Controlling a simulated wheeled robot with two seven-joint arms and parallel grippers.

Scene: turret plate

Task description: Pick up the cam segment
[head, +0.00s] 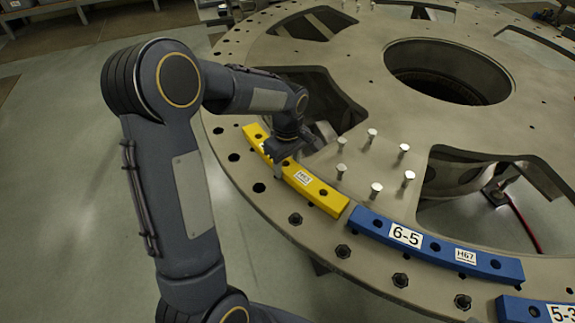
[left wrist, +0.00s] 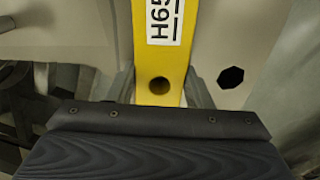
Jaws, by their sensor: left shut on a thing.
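The cam segment is a yellow curved bar (head: 322,195) with a white label and holes, lying along the rim of the turret plate (head: 345,245). My left gripper (head: 279,163) is over the bar's middle and shut on it, hiding part of it. In the left wrist view, the yellow bar (left wrist: 160,70) runs between the two fingers (left wrist: 160,92), one on each side, with a hole and a label reading H65 showing. I cannot tell whether the bar is resting on the plate or slightly lifted. My right gripper is not in view.
A blue segment (head: 435,246) labelled 6-5 lies beside the yellow bar's right end. Another blue segment (head: 535,311) is at the lower right corner. Several upright silver pins (head: 376,188) stand inward of the bar. The plate has large openings and a round central hole (head: 448,72).

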